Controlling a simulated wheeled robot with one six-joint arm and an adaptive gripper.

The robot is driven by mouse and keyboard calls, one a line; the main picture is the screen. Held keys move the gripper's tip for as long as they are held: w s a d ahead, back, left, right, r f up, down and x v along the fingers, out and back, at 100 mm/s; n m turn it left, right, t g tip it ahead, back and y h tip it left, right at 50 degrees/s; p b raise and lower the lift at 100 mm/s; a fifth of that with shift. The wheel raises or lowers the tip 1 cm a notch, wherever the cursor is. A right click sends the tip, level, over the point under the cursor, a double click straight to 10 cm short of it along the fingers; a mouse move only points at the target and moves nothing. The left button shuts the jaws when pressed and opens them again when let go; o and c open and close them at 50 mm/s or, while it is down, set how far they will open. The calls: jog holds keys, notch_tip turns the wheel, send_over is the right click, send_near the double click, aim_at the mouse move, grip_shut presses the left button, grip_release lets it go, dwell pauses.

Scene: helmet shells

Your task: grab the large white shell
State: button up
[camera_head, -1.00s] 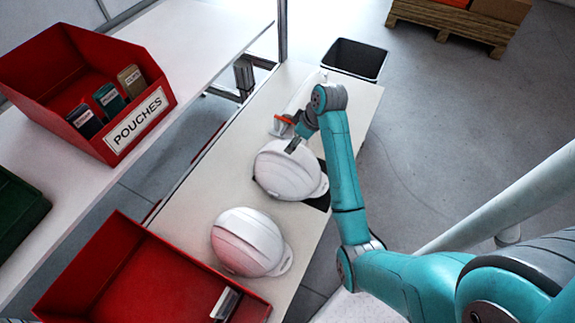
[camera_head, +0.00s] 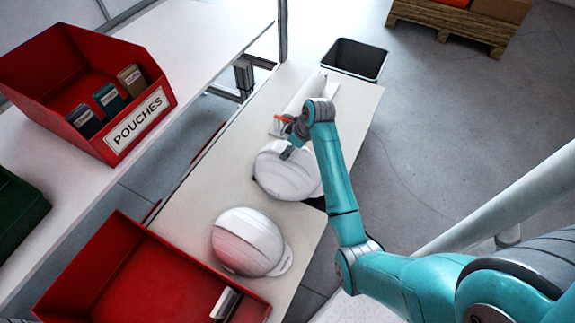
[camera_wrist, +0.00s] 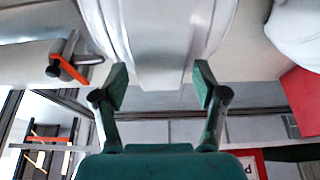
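A white helmet shell (camera_head: 285,178) lies dome up on the narrow table, partly behind my arm. My gripper (camera_head: 287,154) is at its far upper side. In the wrist view my gripper (camera_wrist: 161,82) has its two fingers spread, and the white shell (camera_wrist: 158,45) fills the space ahead of and between the tips. I cannot tell whether the fingers touch it. A second white shell (camera_head: 248,242) lies nearer on the same table, apart from my gripper. I cannot tell for sure which shell is larger.
A grey and orange tool (camera_head: 283,119) lies just beyond the first shell. A red bin (camera_head: 105,262) stands at the near left, and a red pouch bin (camera_head: 135,122) on the left bench (camera_head: 190,40). A black bin (camera_head: 355,58) stands past the table's far end.

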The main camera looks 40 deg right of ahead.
grip_shut()
